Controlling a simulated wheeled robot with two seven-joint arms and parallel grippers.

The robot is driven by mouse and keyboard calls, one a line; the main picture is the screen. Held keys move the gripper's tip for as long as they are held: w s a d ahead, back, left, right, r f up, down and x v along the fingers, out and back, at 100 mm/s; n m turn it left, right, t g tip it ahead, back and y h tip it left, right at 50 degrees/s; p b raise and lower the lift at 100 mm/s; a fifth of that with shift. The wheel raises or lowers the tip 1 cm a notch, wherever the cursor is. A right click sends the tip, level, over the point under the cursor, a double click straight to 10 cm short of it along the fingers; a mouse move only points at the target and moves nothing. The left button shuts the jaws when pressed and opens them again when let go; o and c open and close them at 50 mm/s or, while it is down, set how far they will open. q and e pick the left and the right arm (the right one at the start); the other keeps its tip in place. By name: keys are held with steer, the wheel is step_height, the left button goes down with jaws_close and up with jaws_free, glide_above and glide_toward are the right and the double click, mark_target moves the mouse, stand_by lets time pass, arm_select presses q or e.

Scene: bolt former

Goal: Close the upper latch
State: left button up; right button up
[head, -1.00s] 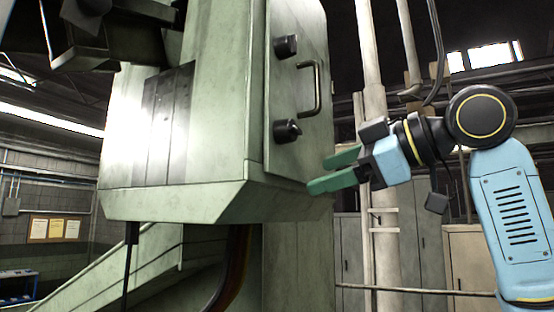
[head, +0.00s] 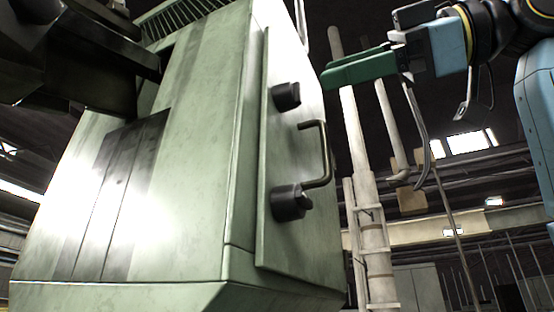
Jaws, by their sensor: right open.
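The pale green machine cabinet (head: 205,150) fills the left and middle of the head view. Its side door (head: 280,235) carries a dark upper latch knob (head: 286,96), a dark lower latch knob (head: 290,202) and a bent metal handle (head: 325,155) between them. My right gripper (head: 325,78) has green fingers pointing left. The fingertips are at about the height of the upper latch, a little to its right in the picture. Nothing shows between the fingers, and they look apart from the latch. The fingers overlap in this view. My left gripper is not in view.
Dark machine parts (head: 80,60) jut out at the upper left. A pale vertical pipe (head: 368,210) with a ladder-like bracket stands behind, right of the cabinet. Open room lies to the right of the door, below my right arm.

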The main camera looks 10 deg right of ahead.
mark_target(300, 91)
steer(key=x, duration=0.5)
steer(key=shift+w+f, duration=0.1)
steer(key=shift+w, duration=0.25)
steer(key=shift+w+a+m, duration=0.2)
steer(key=shift+w+m, duration=0.2)
steer(key=shift+w, duration=0.15)
steer(key=m, duration=0.4)
steer(key=shift+s+d, duration=0.15)
steer(key=shift+s, duration=0.2)
steer(key=m+b, duration=0.1)
steer(key=m, duration=0.4)
steer(key=shift+w, duration=0.1)
steer(key=shift+m, duration=0.5)
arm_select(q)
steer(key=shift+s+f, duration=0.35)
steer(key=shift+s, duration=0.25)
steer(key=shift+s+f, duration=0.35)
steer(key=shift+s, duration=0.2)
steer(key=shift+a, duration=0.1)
